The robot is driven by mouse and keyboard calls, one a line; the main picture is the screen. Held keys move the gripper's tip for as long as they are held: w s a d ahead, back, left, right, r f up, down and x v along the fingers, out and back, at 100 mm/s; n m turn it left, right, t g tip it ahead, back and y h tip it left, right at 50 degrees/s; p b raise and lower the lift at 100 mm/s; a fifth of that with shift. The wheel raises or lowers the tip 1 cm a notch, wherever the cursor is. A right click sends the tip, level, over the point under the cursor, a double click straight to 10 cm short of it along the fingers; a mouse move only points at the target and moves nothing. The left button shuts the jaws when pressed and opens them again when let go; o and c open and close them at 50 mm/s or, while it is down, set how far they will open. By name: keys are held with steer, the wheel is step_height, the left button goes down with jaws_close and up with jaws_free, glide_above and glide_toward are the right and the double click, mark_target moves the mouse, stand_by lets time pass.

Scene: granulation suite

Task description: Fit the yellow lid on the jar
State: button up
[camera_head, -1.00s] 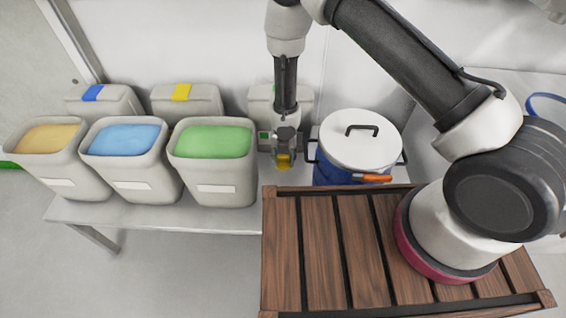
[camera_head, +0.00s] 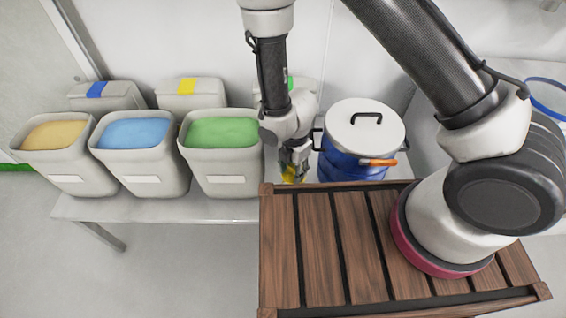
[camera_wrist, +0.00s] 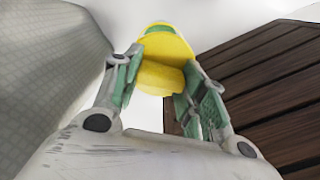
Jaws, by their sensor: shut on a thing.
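The yellow lid (camera_wrist: 166,48) is held between the fingertips of my gripper (camera_wrist: 160,85) in the wrist view, its disc facing away from my palm. In the head view, my gripper (camera_head: 293,166) points down beside the blue drum, and only a bit of the yellow lid (camera_head: 291,175) shows below it. A small green and pale blue piece shows just beyond the lid in the wrist view. I cannot tell whether it is the jar or whether the lid touches it. No jar is clearly visible in the head view.
A blue drum (camera_head: 345,168) with a white cover stands close right of my gripper. The green powder bin (camera_head: 228,177) is close left, with blue (camera_head: 148,180) and tan (camera_head: 65,180) powder bins beyond. They stand on a grey bench (camera_head: 165,209). Lidded bins stand behind.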

mark_target(294, 174)
steer(key=shift+f, duration=2.4)
steer(key=shift+f, duration=0.95)
steer(key=o, duration=1)
steer(key=shift+c, duration=0.2)
step_height(294, 174, up, 12)
steer(key=shift+f, duration=0.1)
steer(key=shift+m, duration=0.4)
